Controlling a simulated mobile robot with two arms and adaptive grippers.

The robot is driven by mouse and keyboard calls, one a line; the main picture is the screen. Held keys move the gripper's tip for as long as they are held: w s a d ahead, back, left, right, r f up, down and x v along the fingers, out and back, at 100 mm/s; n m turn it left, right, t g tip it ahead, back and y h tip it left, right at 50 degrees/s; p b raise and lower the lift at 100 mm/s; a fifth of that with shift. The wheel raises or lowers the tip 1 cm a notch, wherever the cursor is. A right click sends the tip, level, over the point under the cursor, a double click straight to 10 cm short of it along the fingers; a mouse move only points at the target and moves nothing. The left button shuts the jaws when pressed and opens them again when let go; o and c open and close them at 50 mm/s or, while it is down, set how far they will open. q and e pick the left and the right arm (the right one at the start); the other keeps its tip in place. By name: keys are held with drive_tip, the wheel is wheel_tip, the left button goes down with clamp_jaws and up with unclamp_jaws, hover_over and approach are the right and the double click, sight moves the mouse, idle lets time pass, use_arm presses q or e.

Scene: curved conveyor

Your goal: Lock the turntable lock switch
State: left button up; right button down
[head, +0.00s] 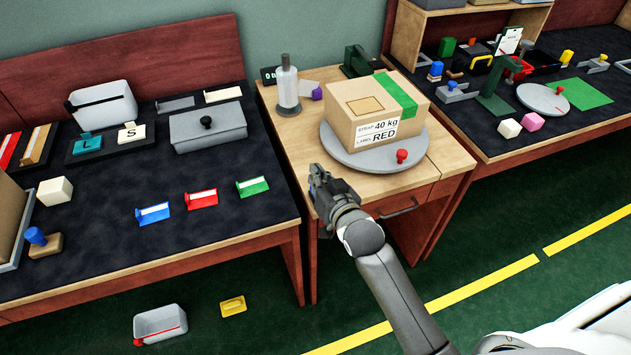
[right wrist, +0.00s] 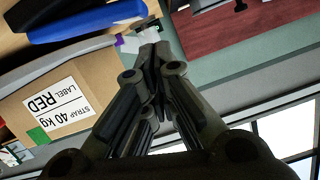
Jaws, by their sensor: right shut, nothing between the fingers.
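A round grey turntable (head: 345,158) sits on the small wooden table. A red knob (head: 402,156) stands on its front right rim; I take it as the lock switch, but its locked or unlocked state cannot be told. A cardboard box (head: 362,122) with a 40 kg RED label rests on the turntable; the box also shows in the right wrist view (right wrist: 25,105). My right gripper (head: 317,176) is shut and empty, at the table's front left edge, left of the red knob and apart from it. It also shows shut in the right wrist view (right wrist: 155,58). My left gripper is out of view.
A grey bottle-like dispenser (head: 287,88) and a green device (head: 358,60) stand behind the box. The left bench (head: 110,215) holds trays and coloured label holders. The right bench carries another disc (head: 542,98) with a red knob. A grey bin (head: 160,323) lies on the floor.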

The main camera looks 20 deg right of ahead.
drive_tip(key=shift+a+f, duration=0.2)
drive_tip(key=shift+f, duration=0.6)
